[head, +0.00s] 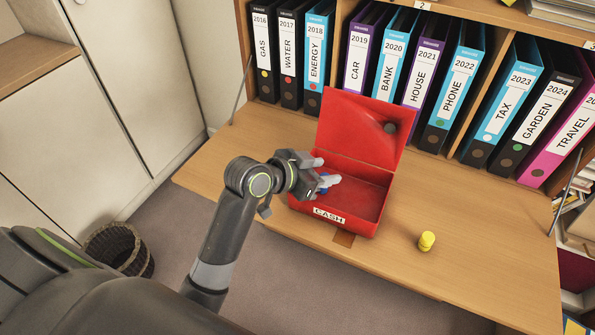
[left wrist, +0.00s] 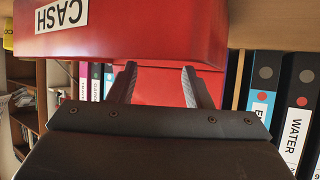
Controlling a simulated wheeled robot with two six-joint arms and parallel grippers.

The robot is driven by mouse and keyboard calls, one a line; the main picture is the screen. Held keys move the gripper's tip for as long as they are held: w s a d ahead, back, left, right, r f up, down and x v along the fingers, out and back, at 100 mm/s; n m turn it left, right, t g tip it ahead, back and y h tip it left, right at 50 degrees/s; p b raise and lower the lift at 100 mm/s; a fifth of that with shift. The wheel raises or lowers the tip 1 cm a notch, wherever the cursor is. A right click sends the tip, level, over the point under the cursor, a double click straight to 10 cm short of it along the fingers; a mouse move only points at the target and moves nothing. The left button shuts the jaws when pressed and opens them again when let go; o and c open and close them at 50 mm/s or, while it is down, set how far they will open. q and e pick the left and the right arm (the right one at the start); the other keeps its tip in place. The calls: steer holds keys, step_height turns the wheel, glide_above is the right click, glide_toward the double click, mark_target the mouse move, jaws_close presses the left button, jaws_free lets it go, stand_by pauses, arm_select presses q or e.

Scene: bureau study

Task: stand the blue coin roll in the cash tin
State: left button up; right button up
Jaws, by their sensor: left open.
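The red cash tin (head: 362,228) stands on the desk with its lid (head: 355,125) open and tilted back. A small patch of blue, apparently the blue coin roll (head: 323,189), shows at my left gripper's fingertips, inside the left part of the tin. Most of it is hidden by the fingers, so I cannot tell whether it is upright. My left gripper (head: 329,171) is open, with its fingers over the tin's left side. In the left wrist view, the open fingers (left wrist: 158,85) point at the red tin (left wrist: 140,45), and no blue roll shows. My right gripper is not in view.
A yellow roll (head: 427,241) stands on the desk (head: 480,265) to the right of the tin. A row of labelled binders (head: 455,90) fills the shelf behind. A wicker basket (head: 120,250) is on the floor at left. The desk's right part is mostly clear.

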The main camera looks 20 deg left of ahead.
arm_select(q)
steer(key=p+v, duration=0.1)
steer(key=v, duration=1)
steer(key=shift+s, duration=0.2)
steer(key=shift+a+f, duration=0.15)
steer(key=s+a+f+n+g+y, duration=0.3)
steer(key=s+a+f+y, duration=0.15)
steer(key=s+f, duration=0.5)
steer(key=s+a+f+n+g+y, duration=0.45)
steer(key=s+f, duration=0.35)
steer(key=s, duration=0.3)
step_height(320, 180, down, 24)
steer(key=a+h+p, duration=0.1)
steer(key=a+p, duration=0.1)
steer(key=s+d+f+g+p, duration=0.1)
steer(key=s+f, duration=1.2)
steer(key=s, duration=0.1)
steer(key=shift+s+m+g+h, duration=0.35)
steer(key=shift+s+h, duration=0.05)
